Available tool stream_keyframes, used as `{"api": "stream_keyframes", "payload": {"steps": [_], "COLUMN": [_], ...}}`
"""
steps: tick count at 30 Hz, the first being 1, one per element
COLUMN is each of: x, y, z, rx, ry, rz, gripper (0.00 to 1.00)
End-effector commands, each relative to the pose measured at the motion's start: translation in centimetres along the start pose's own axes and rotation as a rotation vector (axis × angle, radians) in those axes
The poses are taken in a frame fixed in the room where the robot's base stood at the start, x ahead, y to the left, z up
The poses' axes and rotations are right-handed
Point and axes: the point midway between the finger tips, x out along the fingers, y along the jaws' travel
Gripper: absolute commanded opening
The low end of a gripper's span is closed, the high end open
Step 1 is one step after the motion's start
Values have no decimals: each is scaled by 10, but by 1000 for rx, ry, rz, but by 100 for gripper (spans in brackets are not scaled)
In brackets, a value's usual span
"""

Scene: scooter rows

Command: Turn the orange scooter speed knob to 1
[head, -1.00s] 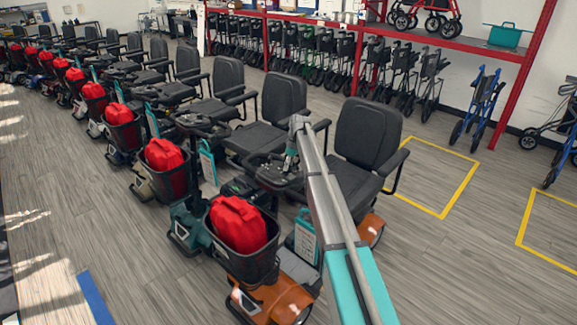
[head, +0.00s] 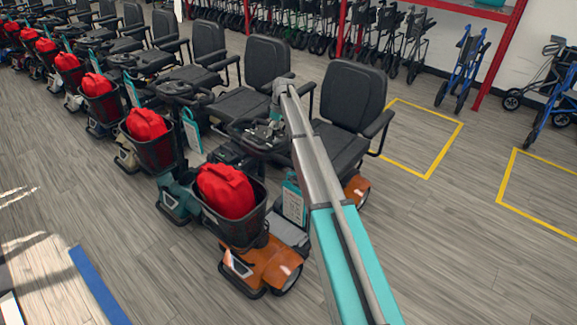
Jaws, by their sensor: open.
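The orange scooter (head: 270,266) stands nearest, at the end of the row, with a black seat (head: 347,98) and a red bag (head: 226,191) in its front basket (head: 236,229). My arm reaches over its right side from the lower right and bends down at its far end. My gripper (head: 264,133) is small in the head view, open, at the handlebar console (head: 250,141). The speed knob and its setting cannot be made out; the gripper and its small size in view hide it. I cannot tell whether the fingers touch anything.
More scooters with red bags, such as the teal one (head: 172,197), line up to the left and back. Folded walkers stand along the red rack (head: 490,56). Yellow floor outlines (head: 428,178) lie to the right.

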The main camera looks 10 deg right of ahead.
Motion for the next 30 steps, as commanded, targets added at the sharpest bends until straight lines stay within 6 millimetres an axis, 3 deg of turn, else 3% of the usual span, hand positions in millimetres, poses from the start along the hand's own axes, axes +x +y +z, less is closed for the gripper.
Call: {"api": "stream_keyframes", "payload": {"steps": [30], "x": [0], "y": [-1], "z": [-1], "rx": [635], "ry": [0], "rz": [99], "gripper": [80]}}
